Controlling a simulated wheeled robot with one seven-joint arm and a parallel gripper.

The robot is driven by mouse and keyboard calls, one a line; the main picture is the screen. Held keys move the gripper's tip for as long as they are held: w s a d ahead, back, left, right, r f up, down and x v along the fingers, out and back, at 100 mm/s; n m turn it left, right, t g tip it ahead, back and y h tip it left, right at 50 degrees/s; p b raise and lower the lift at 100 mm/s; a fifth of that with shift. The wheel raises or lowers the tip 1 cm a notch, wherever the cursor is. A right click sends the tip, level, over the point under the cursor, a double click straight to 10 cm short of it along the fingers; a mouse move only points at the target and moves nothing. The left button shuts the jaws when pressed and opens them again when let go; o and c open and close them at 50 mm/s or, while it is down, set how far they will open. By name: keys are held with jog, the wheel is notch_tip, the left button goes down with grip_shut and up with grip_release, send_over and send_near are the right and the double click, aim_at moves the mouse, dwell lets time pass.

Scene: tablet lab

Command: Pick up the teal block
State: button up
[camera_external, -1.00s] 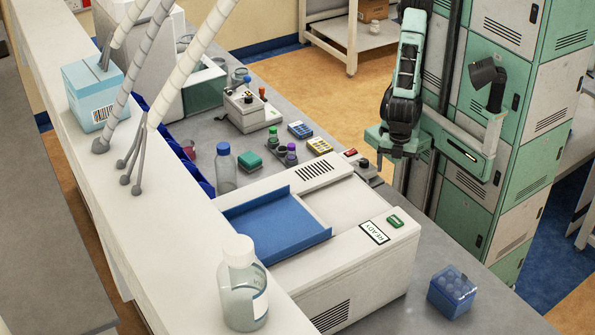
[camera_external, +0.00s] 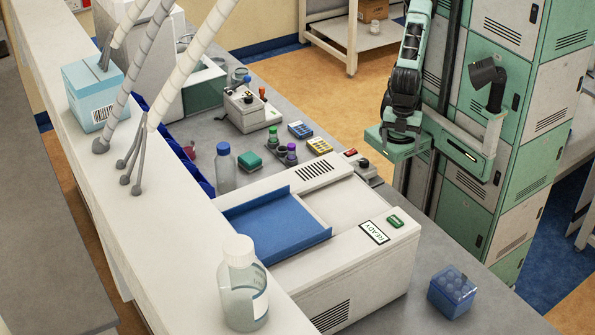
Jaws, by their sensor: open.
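The teal block (camera_external: 249,161) is small and lies on the grey bench top, just right of a clear bottle with a blue cap (camera_external: 225,167) and behind the blue tray of the white machine. My gripper (camera_external: 399,138) is at the right, well away from the block, in front of my own teal body. It is open and points down. Its fingertips are small and dark here, and nothing shows between them.
The white machine (camera_external: 345,250) fills the near bench. A blue tube box (camera_external: 452,292) stands at the bench's right end.

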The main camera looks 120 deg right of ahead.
jog(key=w+d+r+n+t+h+p, duration=0.15)
jog(key=w+d+n+h+p, duration=1.15)
jog(key=w+d, duration=1.55)
jog(key=m+h+b, duration=0.1)
send_near(255, 162)
jog(key=shift+r+x, duration=0.2)
jog(key=shift+x, duration=0.95)
jog(key=shift+d+f, duration=0.25)
jog(key=shift+d, duration=0.1)
jog(key=p+x, duration=0.2)
jog(key=x, duration=0.4)
jog(key=shift+w+d, duration=0.1)
jog(key=p+x, duration=0.3)
jog(key=x, duration=0.1)
jog(key=shift+w+d+r, duration=0.1)
jog(key=shift+d+r, duration=0.1)
jog(key=shift+r, duration=0.05)
jog(key=shift+w+d+f, duration=0.1)
jog(key=shift+d+f, duration=0.25)
jog(key=shift+d, duration=0.05)
jog(key=c, duration=1.1)
